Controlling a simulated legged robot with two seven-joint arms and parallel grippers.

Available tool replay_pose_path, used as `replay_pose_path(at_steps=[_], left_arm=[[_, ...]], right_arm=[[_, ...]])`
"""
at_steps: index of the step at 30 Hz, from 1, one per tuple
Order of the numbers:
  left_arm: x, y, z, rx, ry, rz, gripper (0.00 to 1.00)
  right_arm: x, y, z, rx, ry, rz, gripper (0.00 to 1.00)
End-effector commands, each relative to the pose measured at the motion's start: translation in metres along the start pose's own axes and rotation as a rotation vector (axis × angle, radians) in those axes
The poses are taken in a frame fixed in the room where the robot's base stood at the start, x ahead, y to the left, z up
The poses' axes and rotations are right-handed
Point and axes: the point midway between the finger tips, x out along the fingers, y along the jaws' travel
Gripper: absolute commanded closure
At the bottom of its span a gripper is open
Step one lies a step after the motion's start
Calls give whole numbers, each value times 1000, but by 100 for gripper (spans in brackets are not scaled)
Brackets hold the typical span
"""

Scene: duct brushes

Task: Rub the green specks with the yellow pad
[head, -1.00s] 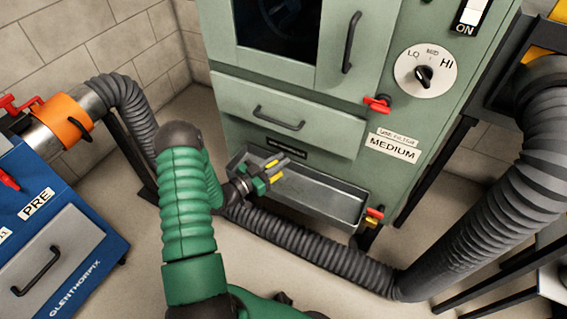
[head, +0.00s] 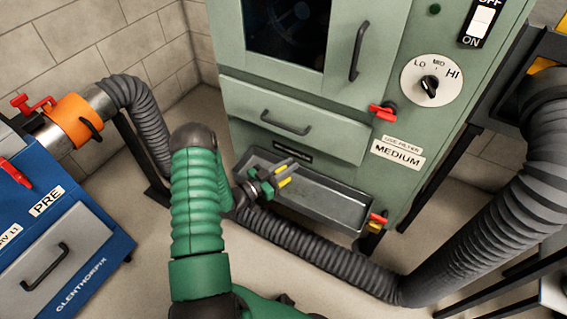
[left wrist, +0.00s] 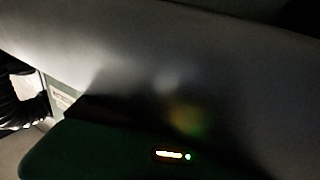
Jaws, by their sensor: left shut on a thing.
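My left gripper (head: 284,176) is over the left part of the grey metal tray (head: 338,202) at the foot of the green cabinet. It is shut, with small yellow patches at its fingers. I take these for the yellow pad (head: 283,182), but its outline is too small to make out. In the left wrist view, a grey surface (left wrist: 220,70) fills most of the picture at close range, dim and blurred. The dark green gripper housing (left wrist: 100,150) with small lights is below it. I make out no green specks in either view. My right gripper is not in view.
The green cabinet (head: 300,98) has a drawer, red knobs and a dial (head: 431,83). A thick grey hose (head: 485,215) runs along the right and across the floor before the tray. A blue unit (head: 85,225) stands at left. Some floor is bare at lower left.

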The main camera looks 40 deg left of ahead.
Motion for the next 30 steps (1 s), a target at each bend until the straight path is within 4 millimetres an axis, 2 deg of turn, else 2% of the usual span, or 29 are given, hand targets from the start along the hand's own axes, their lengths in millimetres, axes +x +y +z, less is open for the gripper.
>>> replay_pose_path(at_steps=[6,11,19,26,30], left_arm=[[8,22,-4,-2,1,2,100],[10,26,-3,-1,1,0,100],[20,50,-1,-2,1,2,100],[23,59,0,-1,1,1,100],[28,72,2,-3,0,2,100]], right_arm=[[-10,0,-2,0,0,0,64],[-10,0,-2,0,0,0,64],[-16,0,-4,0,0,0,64],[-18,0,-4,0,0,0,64],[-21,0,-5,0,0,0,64]])
